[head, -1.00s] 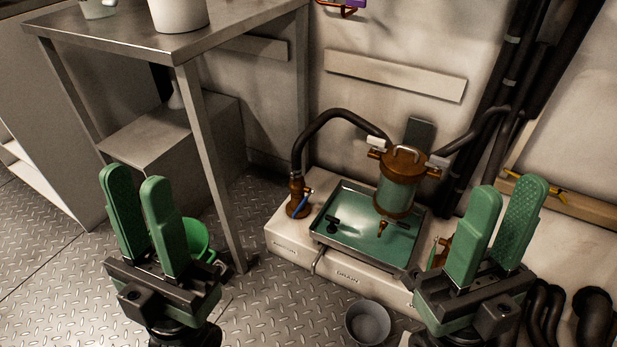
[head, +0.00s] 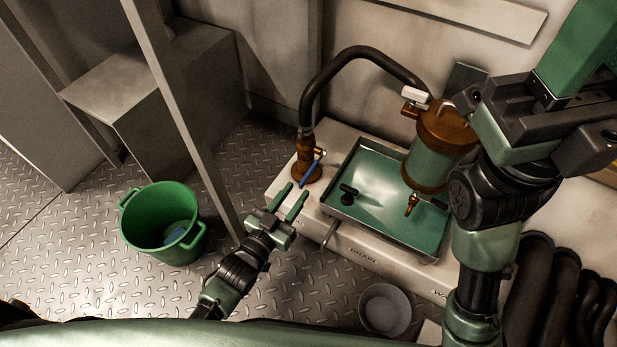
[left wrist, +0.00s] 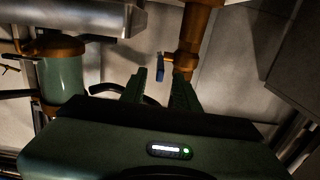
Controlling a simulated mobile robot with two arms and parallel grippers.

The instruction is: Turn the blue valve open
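The blue valve handle (head: 309,175) is a short lever on a brown pipe fitting (head: 303,160) at the left end of the white base. It slants down and left in the head view. My left gripper (head: 296,192) is open just in front of and below the lever, apparently empty. In the left wrist view, the blue handle (left wrist: 160,72) appears between the tips of the open left gripper (left wrist: 160,80), near the brown fitting (left wrist: 192,40); contact cannot be told. My right gripper (head: 585,50) is raised at the upper right, partly out of frame, its opening unclear.
A green-bottomed metal tray (head: 378,240) and a brown-capped cylinder (head: 435,150) stand right of the valve. A black hose (head: 350,55) arches above. A grey bowl (head: 385,308) sits in front.

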